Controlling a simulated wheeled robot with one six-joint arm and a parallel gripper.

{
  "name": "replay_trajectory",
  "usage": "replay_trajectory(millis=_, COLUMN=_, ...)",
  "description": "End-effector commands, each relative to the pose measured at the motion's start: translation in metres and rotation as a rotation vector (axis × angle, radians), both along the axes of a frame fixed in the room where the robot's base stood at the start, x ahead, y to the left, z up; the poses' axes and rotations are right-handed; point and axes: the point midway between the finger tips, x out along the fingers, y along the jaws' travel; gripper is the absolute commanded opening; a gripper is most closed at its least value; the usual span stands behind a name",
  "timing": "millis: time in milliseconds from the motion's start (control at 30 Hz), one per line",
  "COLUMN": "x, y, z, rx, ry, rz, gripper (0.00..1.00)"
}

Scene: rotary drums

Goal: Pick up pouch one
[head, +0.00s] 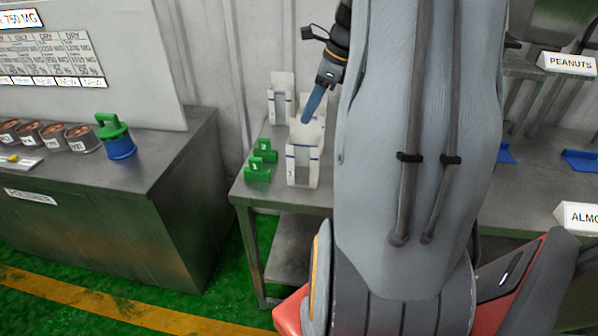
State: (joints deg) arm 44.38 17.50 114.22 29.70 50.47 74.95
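A white pouch (303,168) with blue marks stands upright near the front of the small metal table. Its small number looks like a 1, but I cannot read it surely. At least one more white pouch (283,90) stands behind it. My gripper (308,115) hangs above the front pouch, with a blue finger pointing down and slightly left. The fingertip appears just over or behind the pouch's top; I cannot tell whether it touches. Only one finger shows clearly, so the opening is hidden.
Green numbered blocks (262,151) sit left of the pouches on the table (245,193). My arm hides the table's right side. A counter (150,170) at left holds a blue and green container (117,140) and several tins (52,137). Green floor lies between.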

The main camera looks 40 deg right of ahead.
Motion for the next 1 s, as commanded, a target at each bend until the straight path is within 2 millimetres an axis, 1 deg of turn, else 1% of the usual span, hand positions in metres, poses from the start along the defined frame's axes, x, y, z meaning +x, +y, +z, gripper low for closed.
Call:
replay_trajectory(millis=33, x=0.001, y=-0.001, z=-0.005, rx=0.000, ry=0.000, rz=-0.003, gripper=0.24)
replay_trajectory(millis=267, x=0.001, y=-0.005, z=-0.016, rx=0.001, ry=0.001, rz=-0.014, gripper=0.24)
replay_trajectory(millis=567, x=0.007, y=-0.001, z=-0.041, rx=0.001, ry=0.002, rz=-0.014, gripper=0.24)
replay_trajectory(millis=767, x=0.014, y=0.000, z=-0.064, rx=0.001, ry=0.003, rz=-0.012, gripper=0.24)
replay_trajectory(millis=900, x=0.020, y=0.005, z=-0.079, rx=0.001, ry=0.002, rz=-0.009, gripper=0.24)
replay_trajectory(millis=1000, x=0.021, y=0.006, z=-0.084, rx=-0.001, ry=0.001, rz=-0.011, gripper=0.24)
